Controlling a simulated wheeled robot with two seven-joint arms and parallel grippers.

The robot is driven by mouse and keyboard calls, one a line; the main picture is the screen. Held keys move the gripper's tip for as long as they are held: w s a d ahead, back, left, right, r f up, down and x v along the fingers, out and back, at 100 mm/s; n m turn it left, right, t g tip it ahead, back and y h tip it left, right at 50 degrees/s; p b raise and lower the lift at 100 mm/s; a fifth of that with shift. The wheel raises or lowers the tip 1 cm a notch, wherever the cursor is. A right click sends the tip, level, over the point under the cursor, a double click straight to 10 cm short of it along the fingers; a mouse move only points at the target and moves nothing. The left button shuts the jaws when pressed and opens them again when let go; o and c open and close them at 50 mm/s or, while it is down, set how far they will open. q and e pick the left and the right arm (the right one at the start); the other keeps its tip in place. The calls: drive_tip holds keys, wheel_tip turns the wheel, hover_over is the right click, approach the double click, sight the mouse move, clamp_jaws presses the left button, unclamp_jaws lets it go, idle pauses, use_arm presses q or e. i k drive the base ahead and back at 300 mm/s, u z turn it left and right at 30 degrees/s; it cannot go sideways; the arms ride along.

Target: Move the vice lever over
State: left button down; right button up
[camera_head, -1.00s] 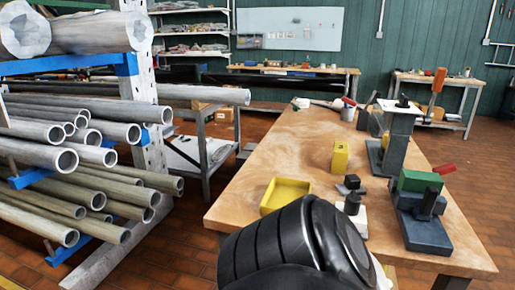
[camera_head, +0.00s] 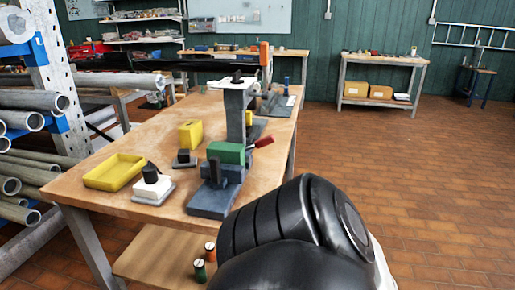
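The vice (camera_head: 212,203) stands near the front right corner of the wooden workbench. It has a dark blue-grey base and jaw. A green block (camera_head: 227,152) sits at its top; I cannot tell whether it is clamped. A lever with a red handle (camera_head: 264,141) sticks out to the right of the vice and tilts upward. A black rounded link of my own arm fills the lower middle, in front of and to the right of the vice. Neither of my grippers shows.
On the workbench (camera_head: 90,190) are a yellow tray (camera_head: 114,172), a yellow block (camera_head: 191,134), a white-based black knob (camera_head: 153,187) and a grey post (camera_head: 236,115). Two small cylinders stand on its lower shelf (camera_head: 160,255). Pipe racks stand left; the floor on the right is clear.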

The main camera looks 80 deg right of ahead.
sight(269, 139)
drive_tip(key=z, duration=2.15)
drive_tip(key=k, duration=0.25)
drive_tip(key=z, duration=1.1)
drive_tip(key=i, duration=0.8)
drive_tip(key=u, duration=0.5)
